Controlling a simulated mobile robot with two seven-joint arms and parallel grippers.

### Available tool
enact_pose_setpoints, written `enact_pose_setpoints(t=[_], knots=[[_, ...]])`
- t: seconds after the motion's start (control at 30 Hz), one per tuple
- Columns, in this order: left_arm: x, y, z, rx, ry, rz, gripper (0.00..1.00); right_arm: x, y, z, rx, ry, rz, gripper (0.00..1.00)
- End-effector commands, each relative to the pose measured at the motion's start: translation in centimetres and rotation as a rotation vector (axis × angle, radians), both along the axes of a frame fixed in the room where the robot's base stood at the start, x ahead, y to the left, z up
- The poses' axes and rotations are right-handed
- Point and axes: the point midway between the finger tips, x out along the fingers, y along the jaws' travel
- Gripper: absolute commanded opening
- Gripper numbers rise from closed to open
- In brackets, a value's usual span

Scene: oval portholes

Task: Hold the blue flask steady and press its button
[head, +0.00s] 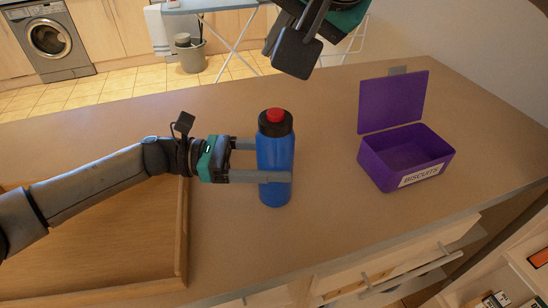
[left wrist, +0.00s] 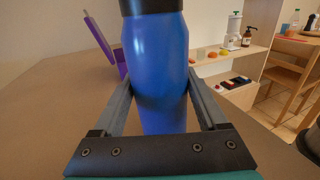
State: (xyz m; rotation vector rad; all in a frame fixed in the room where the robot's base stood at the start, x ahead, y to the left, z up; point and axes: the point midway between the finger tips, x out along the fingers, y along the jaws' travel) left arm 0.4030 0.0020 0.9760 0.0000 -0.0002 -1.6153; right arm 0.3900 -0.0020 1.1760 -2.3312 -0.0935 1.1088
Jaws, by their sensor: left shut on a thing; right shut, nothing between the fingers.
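The blue flask (head: 275,168) stands upright on the counter in the middle of the head view. It has a black cap (head: 275,129) with a red button (head: 275,115) on top. My left gripper (head: 276,160) is shut on the flask's body, one finger on each side. In the left wrist view the flask (left wrist: 158,70) fills the middle between the fingers, and its button is out of frame. My right gripper (head: 295,54) is shut and empty. In the head view it shows above and slightly right of the flask, apart from the button.
An open purple box (head: 375,172) labelled BISCUITS stands to the right, its lid raised. A wooden tray (head: 183,235) lies on the left under my left arm. The counter (head: 330,225) is clear around the flask. An ironing board (head: 205,5) stands beyond the counter.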

Motion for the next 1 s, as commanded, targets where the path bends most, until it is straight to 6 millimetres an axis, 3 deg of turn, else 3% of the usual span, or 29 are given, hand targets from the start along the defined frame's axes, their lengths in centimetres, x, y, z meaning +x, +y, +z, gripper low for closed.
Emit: enact_pose_setpoints(t=[0.13, 0.17, 0.37, 0.73, 1.0], knots=[[0.0, 0.0, -0.1, 0.002, 0.001, 0.000, 0.00, 0.0, 0.0, 0.0, 0.000, 0.000, 0.000, 0.00], [0.0, 0.0, -0.1, 0.002, 0.001, 0.000, 0.76, 0.0, 0.0, 0.0, 0.000, 0.000, 0.000, 0.00], [0.0, 0.0, -0.1, 0.001, 0.001, 0.000, 0.99, 0.0, 0.0, 0.0, 0.000, 0.000, 0.000, 0.00], [0.1, 0.9, -0.1, 0.001, 0.001, 0.003, 1.00, 0.0, 0.0, 0.0, 0.000, 0.000, 0.000, 0.00], [0.4, 6.1, -0.1, 0.002, 0.003, 0.006, 1.00, 0.0, 0.0, 0.0, 0.000, 0.000, 0.000, 0.00]])
